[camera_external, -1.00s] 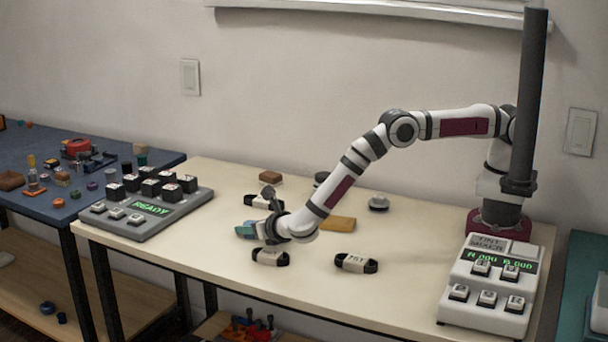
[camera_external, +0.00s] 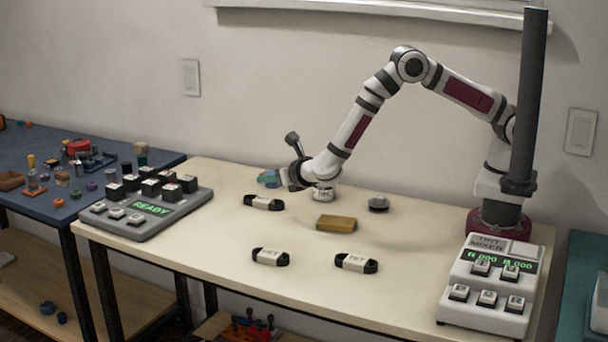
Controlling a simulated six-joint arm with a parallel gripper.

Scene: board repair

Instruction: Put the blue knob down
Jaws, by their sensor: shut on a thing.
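My gripper (camera_external: 268,178) is at the back left of the cream table, raised above its top and pointing left. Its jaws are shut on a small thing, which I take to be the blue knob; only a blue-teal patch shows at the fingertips. The knob's outline is too small and too covered to make out, and I cannot tell its exact height above the table.
Black-and-white labelled parts lie on the cream table (camera_external: 215,262): one at left (camera_external: 264,203), two in front (camera_external: 270,257) (camera_external: 356,263). A tan block (camera_external: 336,223), grey knob-like piece (camera_external: 378,203) and white round piece (camera_external: 323,193) stand nearby. The READY keypad (camera_external: 150,208) is left.

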